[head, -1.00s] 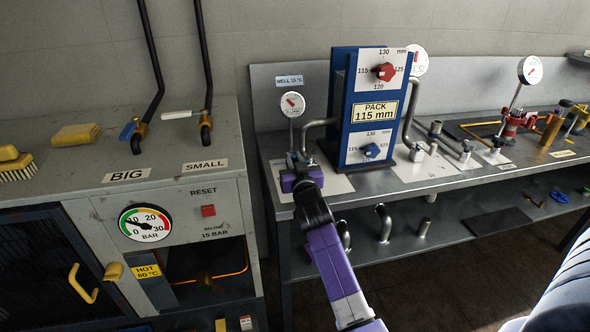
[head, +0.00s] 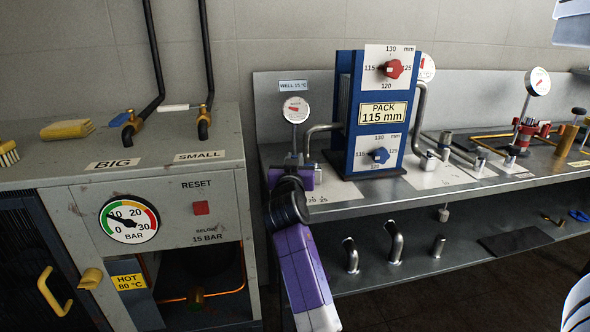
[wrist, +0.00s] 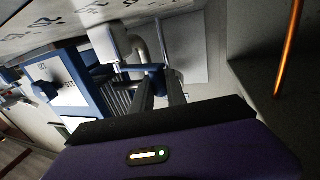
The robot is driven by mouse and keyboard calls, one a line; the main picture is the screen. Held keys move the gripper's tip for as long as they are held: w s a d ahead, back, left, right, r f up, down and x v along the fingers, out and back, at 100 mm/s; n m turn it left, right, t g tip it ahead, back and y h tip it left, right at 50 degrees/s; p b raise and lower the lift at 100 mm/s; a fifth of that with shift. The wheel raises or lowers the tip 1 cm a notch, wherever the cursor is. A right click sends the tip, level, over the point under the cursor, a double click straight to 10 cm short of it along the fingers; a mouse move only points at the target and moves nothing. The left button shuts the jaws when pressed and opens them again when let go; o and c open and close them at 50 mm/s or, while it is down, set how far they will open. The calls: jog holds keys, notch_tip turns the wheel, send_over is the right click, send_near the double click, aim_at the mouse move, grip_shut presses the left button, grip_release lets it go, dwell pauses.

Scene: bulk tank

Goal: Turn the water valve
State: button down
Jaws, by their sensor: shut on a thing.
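The water valve stands at the left end of the bench, under a small round gauge (head: 295,110) with a "WELL 15 °C" sign. In the head view my gripper (head: 298,162) is at the valve and hides most of it. In the wrist view a blue lever (wrist: 150,67), apparently the valve's handle, lies between my fingertips, beside a bent metal pipe. My gripper (wrist: 157,80) is shut on it. The exact angle of the lever is hard to tell.
The blue pack stand (head: 378,115), with red and blue knobs, stands close to the right of my gripper. A grey cabinet (head: 215,215) with a pressure gauge (head: 129,218) is at the left. Pipe pieces (head: 395,243) stand on the bench's lower shelf.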

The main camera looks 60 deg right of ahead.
jog(key=c, duration=1.3)
grip_release()
jog(key=shift+c, duration=0.2)
jog(key=v, duration=0.7)
jog(key=shift+s+a, duration=0.15)
jog(key=shift+a, duration=0.2)
